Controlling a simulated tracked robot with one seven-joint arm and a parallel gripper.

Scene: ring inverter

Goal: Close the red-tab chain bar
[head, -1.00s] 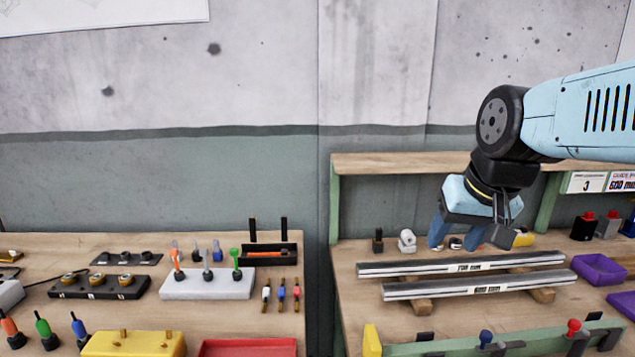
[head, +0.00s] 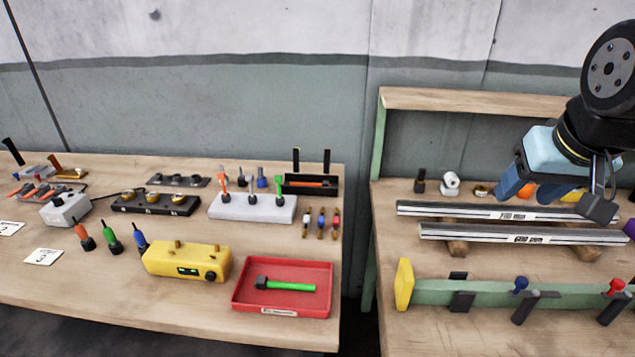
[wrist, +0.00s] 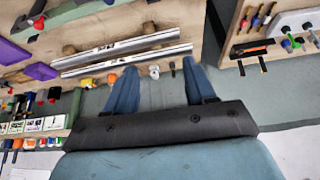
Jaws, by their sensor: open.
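A red knob (head: 616,286) tops a dark lever-like piece on the green rail (head: 490,292) at the right edge of the head view. It looks like the red-tab part, but whether it is open or closed is unclear. A similar dark piece with a blue knob (head: 521,284) sits to its left. My gripper (head: 530,190) is open and empty above the back of the right bench, up and left of the red knob. Its two blue fingers also show spread apart in the wrist view (wrist: 160,68).
Two silver guide bars (head: 480,211) lie on wooden blocks between the gripper and the green rail. A yellow block (head: 403,285) stands at the rail's left end. The left bench holds a red tray (head: 282,304) with a green-handled hammer and a yellow box (head: 186,262).

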